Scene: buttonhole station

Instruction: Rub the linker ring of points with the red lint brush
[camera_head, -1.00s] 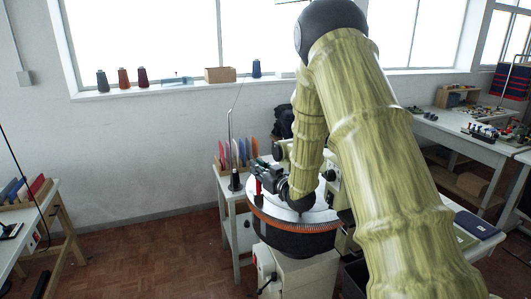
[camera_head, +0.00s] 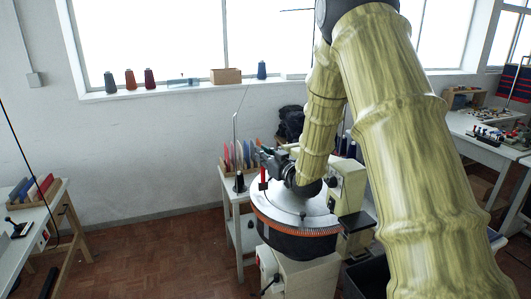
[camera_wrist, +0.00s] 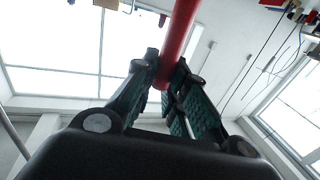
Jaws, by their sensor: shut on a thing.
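The linker is a round machine with a pale dial top (camera_head: 300,212) and an orange-brown ring of points (camera_head: 285,228) around its rim. My gripper (camera_head: 263,166) is above the left side of the dial. It is shut on the red lint brush (camera_head: 263,175), which hangs down toward the left edge of the ring. I cannot tell whether the brush touches the points. In the wrist view the red handle (camera_wrist: 178,40) passes between the two finger pads of my gripper (camera_wrist: 168,85). The brush's working end is not clear in either view.
A small white table (camera_head: 233,192) with a rack of coloured cards (camera_head: 238,155) stands left behind the linker. A side table (camera_head: 25,235) is at far left, a workbench (camera_head: 480,140) at right. Cones line the window sill (camera_head: 180,90). Floor at left is clear.

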